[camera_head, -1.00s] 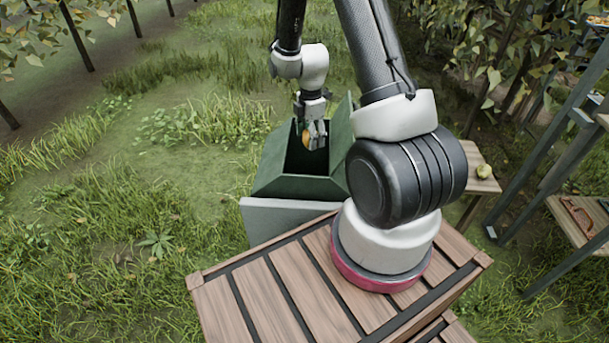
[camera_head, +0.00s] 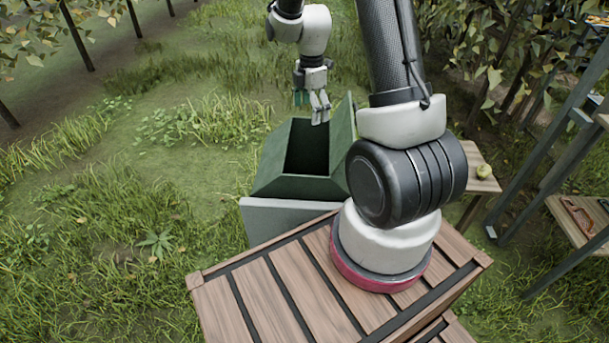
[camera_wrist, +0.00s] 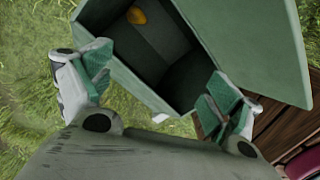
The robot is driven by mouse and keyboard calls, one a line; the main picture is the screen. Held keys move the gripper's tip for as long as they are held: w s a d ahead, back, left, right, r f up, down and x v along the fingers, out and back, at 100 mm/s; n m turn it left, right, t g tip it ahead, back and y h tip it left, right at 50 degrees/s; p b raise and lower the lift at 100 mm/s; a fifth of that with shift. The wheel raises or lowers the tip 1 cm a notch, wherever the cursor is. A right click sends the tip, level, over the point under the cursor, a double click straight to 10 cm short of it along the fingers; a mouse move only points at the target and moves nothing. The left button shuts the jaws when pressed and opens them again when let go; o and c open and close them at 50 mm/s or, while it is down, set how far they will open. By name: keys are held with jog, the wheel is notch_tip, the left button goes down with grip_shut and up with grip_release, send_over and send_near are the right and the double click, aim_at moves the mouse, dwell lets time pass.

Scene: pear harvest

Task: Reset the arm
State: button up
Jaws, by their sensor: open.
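My gripper (camera_head: 311,100) is open and empty in the head view, above the far rim of the green bin. In the wrist view its two green-padded fingers (camera_wrist: 152,88) are spread wide with nothing between them. The green bin (camera_head: 262,178) stands open on the grass; its inside looks dark in the head view. In the wrist view the bin (camera_wrist: 115,55) lies beyond the fingers, and a yellow-orange fruit (camera_wrist: 136,15) shows inside it. My arm rises from its red-ringed base and bends over to the gripper.
A slatted wooden crate top (camera_head: 270,300) lies under my arm's base. Ladder-like posts and foliage fill the right side. Open grass lies to the left.

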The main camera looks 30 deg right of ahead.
notch_tip(320, 180, up, 3)
jog(key=shift+f, duration=0.2)
jog(key=s+a+r+m+t, duration=0.2)
jog(key=s+r+m, duration=0.6)
jog(key=s+r, duration=0.2)
jog(key=s+a+r+m+t, duration=0.2)
jog(key=s+r+m, duration=0.7)
jog(key=s, duration=0.5)
notch_tip(320, 180, up, 2)
jog(key=shift+a+m, duration=0.3)
jog(key=shift+a, duration=0.2)
